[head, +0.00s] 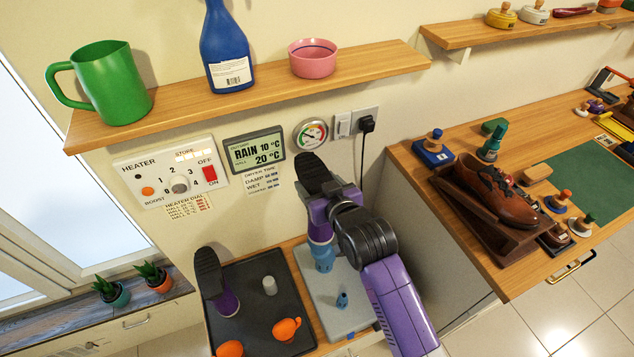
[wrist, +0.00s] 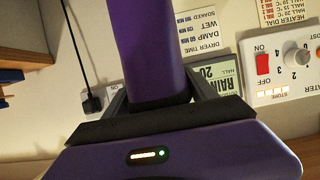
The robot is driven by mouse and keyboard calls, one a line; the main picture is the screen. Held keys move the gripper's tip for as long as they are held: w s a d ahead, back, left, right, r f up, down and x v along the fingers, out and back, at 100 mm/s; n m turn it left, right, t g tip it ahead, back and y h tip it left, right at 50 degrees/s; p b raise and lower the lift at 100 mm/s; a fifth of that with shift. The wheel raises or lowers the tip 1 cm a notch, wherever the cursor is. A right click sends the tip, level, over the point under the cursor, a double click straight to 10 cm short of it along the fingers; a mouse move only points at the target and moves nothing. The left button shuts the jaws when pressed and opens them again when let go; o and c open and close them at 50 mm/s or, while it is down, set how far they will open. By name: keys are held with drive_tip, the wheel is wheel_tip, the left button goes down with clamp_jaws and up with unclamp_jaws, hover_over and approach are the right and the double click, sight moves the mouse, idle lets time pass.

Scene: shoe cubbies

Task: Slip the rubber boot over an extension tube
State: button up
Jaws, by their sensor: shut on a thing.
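My gripper (head: 320,208) is shut on a purple rubber boot with a dark sole (head: 314,172). The boot is upside down, sole up, above the grey board (head: 310,284). In the wrist view its purple shaft (wrist: 150,50) stands between the jaws. A blue upright part (head: 322,254) shows directly below my gripper on the grey board; I cannot tell whether the boot is around it or above it. A short blue nozzle (head: 342,301) stands nearer on the same board. My arm hides part of the boot.
A second upside-down boot (head: 209,272) stands on the dark tray (head: 250,312) with a grey peg (head: 270,286) and orange items (head: 287,329). A shelf (head: 250,92) runs above. A wooden bench (head: 470,225) with a brown shoe (head: 497,190) is at right.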

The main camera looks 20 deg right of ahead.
drive_tip(key=shift+f, duration=0.3)
drive_tip(key=o, duration=1.8)
drive_tip(key=shift+s, duration=0.15)
drive_tip(key=b+v, duration=0.1)
drive_tip(key=v, duration=0.5)
drive_tip(key=shift+s+r, duration=0.2)
drive_tip(key=shift+s, duration=0.05)
drive_tip(key=shift+s+r, duration=0.2)
drive_tip(key=shift+s, duration=0.25)
